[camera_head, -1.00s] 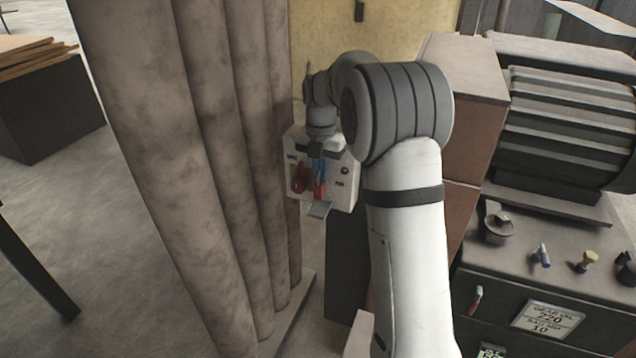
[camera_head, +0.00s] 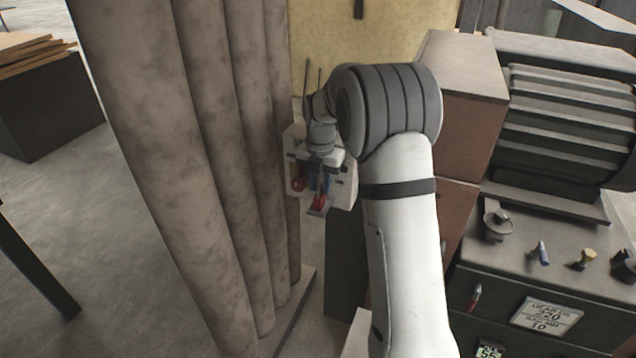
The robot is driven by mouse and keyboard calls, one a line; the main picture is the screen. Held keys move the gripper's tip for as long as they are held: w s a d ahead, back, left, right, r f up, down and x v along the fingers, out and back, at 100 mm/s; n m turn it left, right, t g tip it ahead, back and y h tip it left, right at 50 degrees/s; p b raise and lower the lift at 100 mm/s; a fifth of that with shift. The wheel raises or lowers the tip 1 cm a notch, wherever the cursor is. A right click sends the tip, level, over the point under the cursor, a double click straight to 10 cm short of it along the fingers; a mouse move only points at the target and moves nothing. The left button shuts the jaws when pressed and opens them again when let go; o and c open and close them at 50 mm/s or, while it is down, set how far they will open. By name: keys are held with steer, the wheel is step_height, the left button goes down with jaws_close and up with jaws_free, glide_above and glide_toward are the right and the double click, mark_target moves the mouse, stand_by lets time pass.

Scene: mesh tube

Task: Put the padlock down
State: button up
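The padlock is a small red block (camera_head: 318,202) in the middle of the head view, at the lower end of my gripper (camera_head: 319,192). My gripper points down in front of a pale box-like panel (camera_head: 345,190). Its dark fingers reach down to the padlock and appear shut on it, though they are small and partly hard to make out. The padlock is just over or touching a small grey ledge (camera_head: 316,211) at the panel's lower front; I cannot tell which. Another red item (camera_head: 298,185) is on the panel to the left, with blue items partly hidden behind the fingers.
Tall brown columns (camera_head: 215,170) stand close to the left of my gripper. A brown cabinet (camera_head: 465,130) and a dark bench (camera_head: 520,265) with several small items are on the right. Open grey floor (camera_head: 110,270) lies at the far left.

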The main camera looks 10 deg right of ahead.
steer(key=shift+o, duration=0.2)
step_height(320, 180, up, 12)
steer(key=b, duration=0.1)
steer(key=s+r+m+t, duration=0.1)
steer(key=s+r+m, duration=0.2)
steer(key=s+m, duration=0.55)
steer(key=s+f+m+t, duration=0.1)
steer(key=s+f+m, duration=0.2)
steer(key=s+m, duration=0.7)
steer(key=s+f+m+t, duration=0.1)
steer(key=s+f+m, duration=0.2)
steer(key=s+m, duration=0.7)
steer(key=s, duration=0.4)
steer(key=shift+s+a+f+m, duration=0.2)
steer(key=shift+s+f+m, duration=0.1)
steer(key=shift+s+m, duration=0.1)
